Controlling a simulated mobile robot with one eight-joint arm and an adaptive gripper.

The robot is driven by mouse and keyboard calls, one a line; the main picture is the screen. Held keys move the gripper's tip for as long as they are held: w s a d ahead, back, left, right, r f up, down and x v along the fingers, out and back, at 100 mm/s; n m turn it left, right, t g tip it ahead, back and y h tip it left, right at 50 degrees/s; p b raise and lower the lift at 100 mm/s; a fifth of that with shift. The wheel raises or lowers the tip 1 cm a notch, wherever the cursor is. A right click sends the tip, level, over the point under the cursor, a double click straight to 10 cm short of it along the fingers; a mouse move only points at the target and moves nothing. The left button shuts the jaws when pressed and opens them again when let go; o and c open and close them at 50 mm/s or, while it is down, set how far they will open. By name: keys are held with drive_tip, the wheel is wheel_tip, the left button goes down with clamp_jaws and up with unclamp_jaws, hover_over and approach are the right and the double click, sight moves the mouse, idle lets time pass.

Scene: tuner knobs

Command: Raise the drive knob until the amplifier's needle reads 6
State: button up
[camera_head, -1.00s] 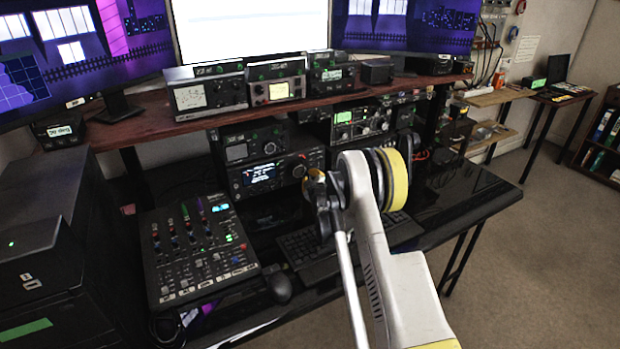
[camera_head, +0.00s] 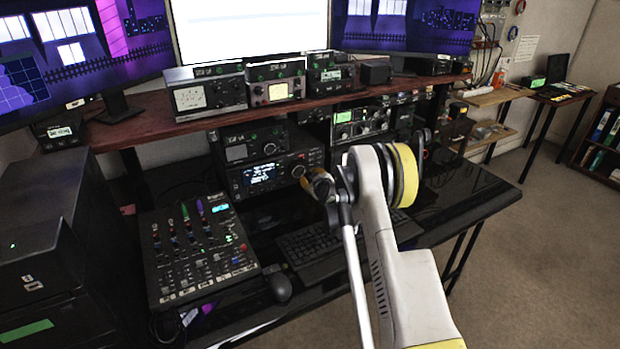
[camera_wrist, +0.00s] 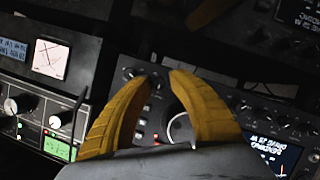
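My gripper has two yellow fingers, spread apart in the wrist view (camera_wrist: 160,78). Small dark round knobs (camera_wrist: 157,81) on a black radio panel show between and beside the fingertips; contact cannot be told. A large round dial (camera_wrist: 181,128) sits lower between the fingers. I cannot read which knob is the drive knob. In the head view, my gripper (camera_head: 320,186) is partly hidden by my wrist, in front of the black radio (camera_head: 262,174) with a lit screen. A white-faced meter (camera_head: 190,98) stands on the shelf; it is too small to read.
The wrist view also shows a white meter face (camera_wrist: 50,58) and a unit with a green display (camera_wrist: 56,148) left of the fingers. In the head view, a mixer (camera_head: 195,250), a keyboard (camera_head: 310,243) and a mouse (camera_head: 278,284) lie on the desk, below the wooden shelf (camera_head: 150,123).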

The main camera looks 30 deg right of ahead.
drive_tip(key=v, duration=1.2)
drive_tip(key=shift+s, duration=0.1)
idle(1.4)
drive_tip(key=s+a+r+m+g+y, duration=0.1)
drive_tip(key=s+a+r+g+y, duration=0.15)
drive_tip(key=s+a+r, duration=1.2)
drive_tip(key=s+a+m+g, duration=0.1)
drive_tip(key=s+a, duration=0.3)
drive_tip(key=s, duration=0.8)
drive_tip(key=s+a+m+g, duration=0.2)
drive_tip(key=s+a+g, duration=0.1)
drive_tip(key=s, duration=1)
drive_tip(key=shift+a, duration=0.75)
